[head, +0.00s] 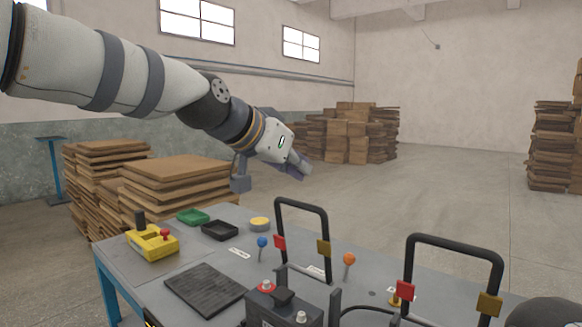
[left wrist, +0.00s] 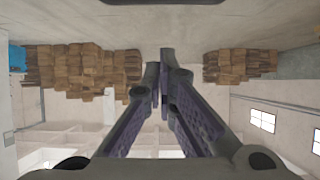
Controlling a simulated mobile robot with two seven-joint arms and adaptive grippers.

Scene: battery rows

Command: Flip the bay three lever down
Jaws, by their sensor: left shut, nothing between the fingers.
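Several short levers stand on the grey workbench (head: 150,285). One has a blue ball knob (head: 262,241) and one an orange ball knob (head: 349,259); both stick up. A small brass-coloured piece (head: 395,298) sits farther right. I cannot tell which lever belongs to bay three, as the labels are too small to read. My left gripper (head: 302,166) is raised in the air above and beyond the bench's back edge, apart from every lever. Its fingers are closed together and empty in the left wrist view (left wrist: 164,85). My right gripper is not in view.
Two black hoop frames (head: 302,202) (head: 455,243) with red and brass-coloured blocks rise from the bench. A dark battery-like box (head: 285,308) stands at the front. A yellow device (head: 152,244), green tray (head: 192,216) and black tray (head: 220,230) are at left. Stacked boards (head: 175,175) stand behind.

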